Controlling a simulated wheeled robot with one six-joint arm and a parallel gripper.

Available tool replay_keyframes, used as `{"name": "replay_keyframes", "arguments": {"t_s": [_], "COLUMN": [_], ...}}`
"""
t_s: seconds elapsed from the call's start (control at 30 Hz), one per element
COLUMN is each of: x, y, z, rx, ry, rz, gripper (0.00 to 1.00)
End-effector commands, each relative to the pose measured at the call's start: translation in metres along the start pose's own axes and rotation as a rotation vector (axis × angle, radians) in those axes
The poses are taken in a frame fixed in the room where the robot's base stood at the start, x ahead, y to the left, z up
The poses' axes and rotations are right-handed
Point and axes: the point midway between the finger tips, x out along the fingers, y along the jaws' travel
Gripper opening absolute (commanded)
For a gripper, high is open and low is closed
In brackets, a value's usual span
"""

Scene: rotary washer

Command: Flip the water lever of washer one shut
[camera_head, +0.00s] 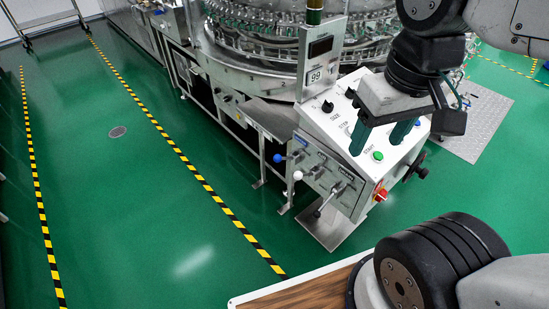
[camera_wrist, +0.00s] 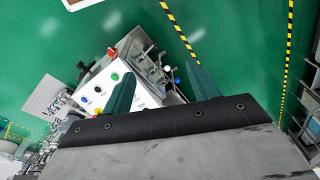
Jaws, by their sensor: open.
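The washer's control box (camera_head: 355,125) stands at the centre right in the head view. Its side panel carries several levers: a blue-knobbed lever (camera_head: 278,158), a white-knobbed lever (camera_head: 297,176) and a bare metal lever (camera_head: 319,211). The panel labels are too small to read, so I cannot tell which lever is washer one's water lever. My gripper (camera_head: 377,148) is open and empty, its green fingers pointing down above the box's sloped top.
The sloped top has black knobs and a green button (camera_head: 377,156); a red switch (camera_head: 380,194) is on the box's front. The rotary washer (camera_head: 262,70) stands behind. Green floor with a yellow-black line (camera_head: 190,165) is clear to the left. A wooden top (camera_head: 310,290) is at the bottom.

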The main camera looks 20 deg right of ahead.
Motion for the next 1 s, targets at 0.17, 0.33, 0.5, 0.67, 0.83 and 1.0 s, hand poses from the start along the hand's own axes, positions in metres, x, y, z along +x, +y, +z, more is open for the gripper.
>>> {"name": "replay_keyframes", "arguments": {"t_s": [0.17,0.33,0.5,0.67,0.83,1.0], "x": [0.008,0.023,0.038,0.056,0.082,0.116], "y": [-0.001,-0.002,-0.003,-0.003,-0.004,-0.005], "z": [-0.002,-0.017,-0.050,-0.087,-0.129,-0.173], "rx": [-0.006,-0.018,-0.024,0.007,0.068,0.152], "ry": [-0.042,-0.142,-0.227,-0.282,-0.323,-0.347], "rz": [-0.001,0.001,0.015,0.041,0.077,0.119], "gripper": [0.08,0.00,0.00,0.00,0.00,0.00]}}
